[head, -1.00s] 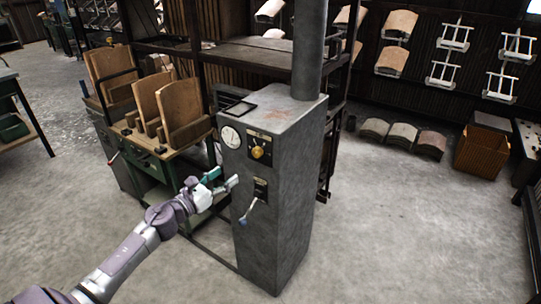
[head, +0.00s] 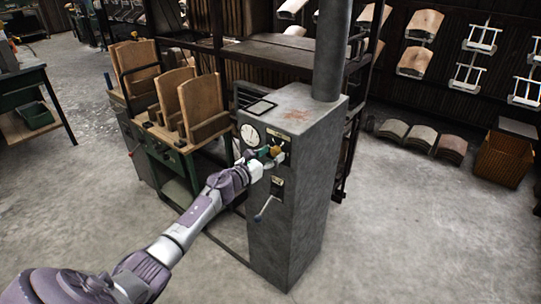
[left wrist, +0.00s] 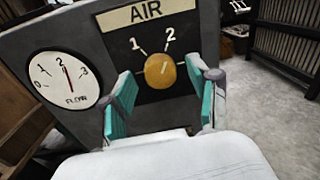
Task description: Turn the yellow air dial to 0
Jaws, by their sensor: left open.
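The yellow air dial (left wrist: 160,71) is a round knob on a black plate under an "AIR" label (left wrist: 148,12). A light mark on it slants up and right, roughly toward the 2. The numbers 1 and 2 show; no 0 is visible on this plate, and the left finger covers part of its left side. My left gripper (left wrist: 166,92) is open, one teal-padded finger on each side of the dial, with visible gaps. In the head view, my left gripper (head: 268,158) is at the grey cabinet's front (head: 285,225) and partly hides the dial. My right gripper is not in view.
A white flow gauge (left wrist: 65,80) is left of the dial. A green bench with wooden boards (head: 200,105) stands close at the left.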

